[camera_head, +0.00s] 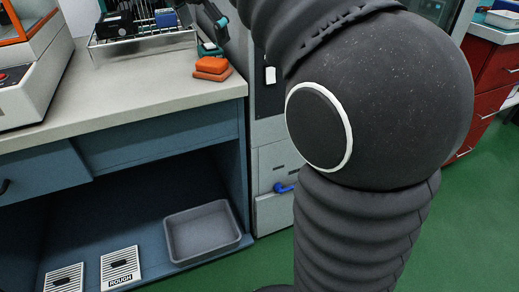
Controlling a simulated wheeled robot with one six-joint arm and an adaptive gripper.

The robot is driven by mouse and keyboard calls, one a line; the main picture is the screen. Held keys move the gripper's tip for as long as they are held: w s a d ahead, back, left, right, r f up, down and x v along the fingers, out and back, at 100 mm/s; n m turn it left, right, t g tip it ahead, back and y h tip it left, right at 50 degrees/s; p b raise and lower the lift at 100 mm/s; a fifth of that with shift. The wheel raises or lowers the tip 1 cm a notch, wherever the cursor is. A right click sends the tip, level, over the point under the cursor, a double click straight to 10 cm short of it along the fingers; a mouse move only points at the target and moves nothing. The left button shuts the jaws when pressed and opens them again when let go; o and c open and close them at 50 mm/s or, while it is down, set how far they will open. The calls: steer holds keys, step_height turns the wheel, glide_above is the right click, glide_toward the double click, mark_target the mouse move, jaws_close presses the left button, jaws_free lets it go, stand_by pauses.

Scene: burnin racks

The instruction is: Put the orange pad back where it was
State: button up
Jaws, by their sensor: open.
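An orange pad (212,65) lies on the right end of the grey worktop, near its front right corner. It looks like two orange layers, one on the other; I cannot tell if they are separate pads. A teal piece with a pale top (209,49) sits just behind it. My gripper (205,24) is at the top of the view, above and behind the pad. It is open and apart from the pad. My own dark arm hides part of the gripper and the area to the right.
A wire rack (145,38) with dark and blue items stands at the back of the worktop. A white and orange machine (30,75) is at left. Below, a grey bin (201,230) and two slotted plates (120,267) lie on the shelf. The worktop's front middle is clear.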

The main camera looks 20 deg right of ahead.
steer(key=s+d+f+m+t+y, duration=0.2)
steer(key=s+f+m, duration=2.1)
steer(key=f, duration=0.1)
steer(key=shift+s+f+y, duration=0.2)
steer(key=shift+s+y, duration=0.1)
steer(key=shift+s, duration=0.05)
